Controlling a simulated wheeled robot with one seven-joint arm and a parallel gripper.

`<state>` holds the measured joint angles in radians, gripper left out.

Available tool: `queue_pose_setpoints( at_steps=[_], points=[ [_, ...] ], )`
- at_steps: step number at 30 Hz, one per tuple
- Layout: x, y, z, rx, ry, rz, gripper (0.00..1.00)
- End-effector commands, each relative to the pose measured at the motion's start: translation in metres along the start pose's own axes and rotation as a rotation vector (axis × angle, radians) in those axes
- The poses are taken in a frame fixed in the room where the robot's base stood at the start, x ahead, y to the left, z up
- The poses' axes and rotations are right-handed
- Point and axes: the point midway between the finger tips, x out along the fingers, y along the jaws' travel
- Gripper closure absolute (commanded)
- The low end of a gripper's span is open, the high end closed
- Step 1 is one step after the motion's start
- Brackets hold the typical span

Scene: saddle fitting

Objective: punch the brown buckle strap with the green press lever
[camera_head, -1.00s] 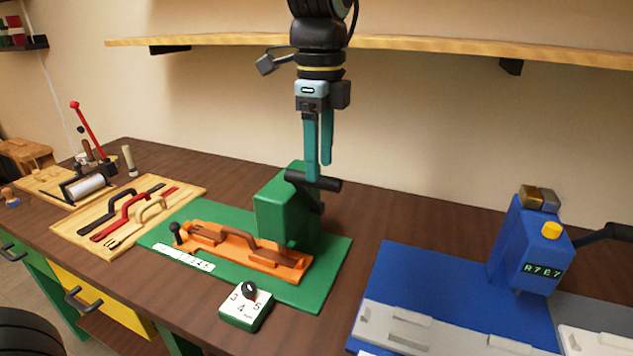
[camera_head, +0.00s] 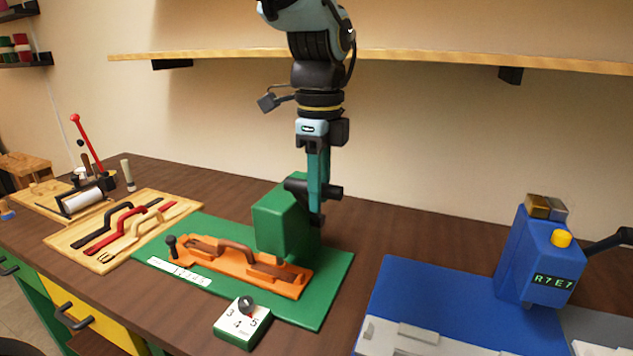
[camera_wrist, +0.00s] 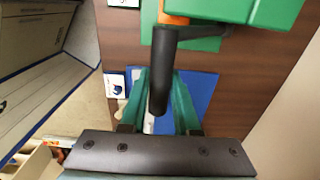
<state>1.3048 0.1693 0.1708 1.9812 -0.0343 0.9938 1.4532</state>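The green press (camera_head: 278,228) stands on a green base (camera_head: 325,290), with a black lever handle (camera_head: 332,192) at its upper right. The brown buckle strap (camera_head: 237,249) lies in an orange holder (camera_head: 285,285) in front of and partly under the press head. My gripper (camera_head: 318,215) has its teal fingers down around the lever handle, tips below it. In the wrist view the black lever handle (camera_wrist: 164,70) runs between the two spread fingers of my gripper (camera_wrist: 163,88), with gaps beside it. The strap's end under the press head is hidden.
A white dial block (camera_head: 242,322) sits at the front of the green base. A blue machine (camera_head: 535,255) on a blue mat (camera_head: 450,285) stands to the right. A wooden board (camera_head: 70,243) with several straps lies left. A shelf (camera_head: 420,60) runs along the wall behind my arm.

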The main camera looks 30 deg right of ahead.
Motion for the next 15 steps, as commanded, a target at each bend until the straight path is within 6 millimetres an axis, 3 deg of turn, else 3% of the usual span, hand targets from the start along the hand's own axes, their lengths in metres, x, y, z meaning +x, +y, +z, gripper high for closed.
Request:
queue_pose_setpoints(
  at_steps=[6,15],
  points=[
    [0.001,0.0,0.0,0.0,0.0,0.0,0.95],
    [0.013,0.011,0.0,0.0,0.0,0.002,0.95]
  ],
)
